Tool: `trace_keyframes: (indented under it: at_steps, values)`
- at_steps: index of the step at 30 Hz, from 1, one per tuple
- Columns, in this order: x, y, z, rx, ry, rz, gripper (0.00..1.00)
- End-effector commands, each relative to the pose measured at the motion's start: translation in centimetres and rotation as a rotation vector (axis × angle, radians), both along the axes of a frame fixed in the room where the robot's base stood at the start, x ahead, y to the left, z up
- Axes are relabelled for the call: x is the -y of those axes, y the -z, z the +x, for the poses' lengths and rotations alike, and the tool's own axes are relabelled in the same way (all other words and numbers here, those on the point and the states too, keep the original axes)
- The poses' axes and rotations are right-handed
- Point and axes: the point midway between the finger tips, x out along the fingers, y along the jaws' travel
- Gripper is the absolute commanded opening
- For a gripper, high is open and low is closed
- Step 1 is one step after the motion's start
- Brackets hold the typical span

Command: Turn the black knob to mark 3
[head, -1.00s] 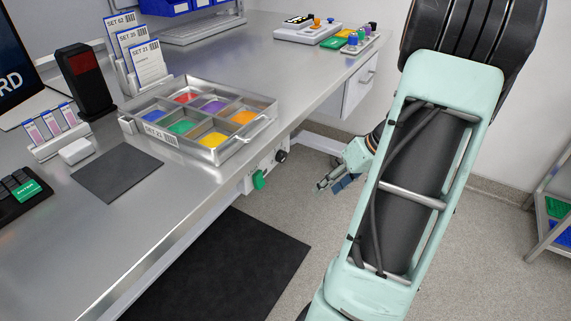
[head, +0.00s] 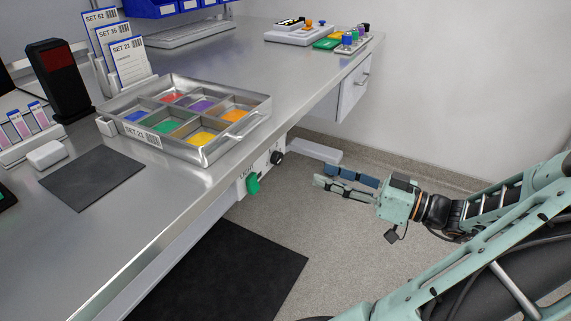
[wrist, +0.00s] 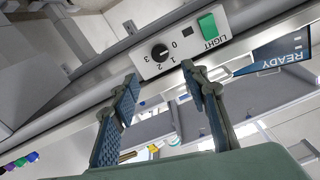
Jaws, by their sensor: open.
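The black knob (head: 277,157) is on a white panel (head: 265,165) under the table's front edge. It also shows in the wrist view (wrist: 160,53), where the panel looks upside down with marks 0, 1, 2 and 3 around the knob. The knob has a small white line, too small to read surely against the marks. My gripper (head: 323,175) is open and empty, to the right of the knob and apart from it, its fingers pointing toward the panel. In the wrist view its fingertips (wrist: 162,73) stand either side of the view just below the knob.
A green LIGHT switch (head: 252,184) sits beside the knob on the same panel. A metal tray (head: 205,158) with coloured compartments stands on the table above. A drawer unit (head: 353,95) hangs under the table farther back. The floor around my gripper is clear.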

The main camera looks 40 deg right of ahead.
Motion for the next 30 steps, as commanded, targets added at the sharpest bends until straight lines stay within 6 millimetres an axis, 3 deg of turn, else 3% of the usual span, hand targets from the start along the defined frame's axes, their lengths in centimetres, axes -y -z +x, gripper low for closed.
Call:
trace_keyframes:
  at_steps: [5,18,30]
  values:
    - [-0.8,0.0,1.7,0.006,-0.003,-0.001,0.41]
    - [-3.7,0.1,8.7,0.002,-0.003,-0.001,0.41]
    - [-4.1,0.0,9.9,0.001,0.000,-0.001,0.41]
